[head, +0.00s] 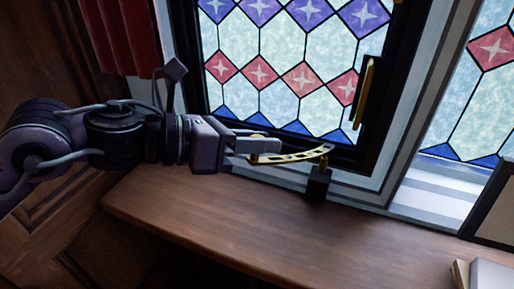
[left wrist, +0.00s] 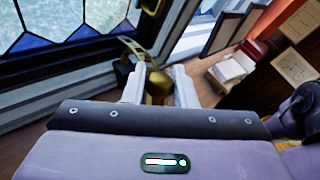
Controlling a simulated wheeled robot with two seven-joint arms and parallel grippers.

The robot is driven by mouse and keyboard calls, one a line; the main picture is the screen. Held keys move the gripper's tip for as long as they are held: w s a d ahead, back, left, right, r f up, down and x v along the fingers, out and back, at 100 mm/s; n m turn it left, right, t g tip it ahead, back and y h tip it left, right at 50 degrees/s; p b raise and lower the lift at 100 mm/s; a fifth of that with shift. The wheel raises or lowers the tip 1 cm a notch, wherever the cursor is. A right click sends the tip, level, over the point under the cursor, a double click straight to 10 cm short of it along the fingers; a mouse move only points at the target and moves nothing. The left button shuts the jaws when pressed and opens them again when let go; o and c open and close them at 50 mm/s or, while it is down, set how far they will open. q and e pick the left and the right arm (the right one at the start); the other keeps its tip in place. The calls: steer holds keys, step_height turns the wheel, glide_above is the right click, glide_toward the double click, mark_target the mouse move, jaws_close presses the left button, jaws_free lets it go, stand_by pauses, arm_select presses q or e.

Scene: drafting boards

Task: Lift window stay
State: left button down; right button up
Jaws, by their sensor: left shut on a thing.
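The window stay (head: 298,156) is a curved brass bar with holes along it, at the bottom of the stained-glass window (head: 300,48). Its right end is at a small black block (head: 318,183) by the sill. My left gripper (head: 272,152) is shut on the stay's left end. In the left wrist view the stay (left wrist: 132,46) runs up and away from between the fingers of my left gripper (left wrist: 159,88), with a brass part between them. My right gripper is in neither view.
A brass handle (head: 363,92) is on the window's dark frame to the right. A wooden desk top (head: 270,220) lies below, mostly clear. A red curtain (head: 122,35) hangs at the upper left. Books (head: 485,274) lie at the lower right. A dark-framed board (head: 495,215) stands at the right edge.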

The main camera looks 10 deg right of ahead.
arm_select(q)
steer(key=shift+r, duration=0.15)
steer(key=c, duration=1.6)
jaws_free()
steer(key=o, duration=0.3)
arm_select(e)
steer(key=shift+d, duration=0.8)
arm_select(q)
steer(key=shift+a, duration=0.1)
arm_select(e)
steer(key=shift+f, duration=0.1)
arm_select(q)
steer(key=shift+a+b, duration=0.3)
steer(key=shift+b, duration=0.15)
steer(key=b+v, duration=0.3)
steer(key=v, duration=0.4)
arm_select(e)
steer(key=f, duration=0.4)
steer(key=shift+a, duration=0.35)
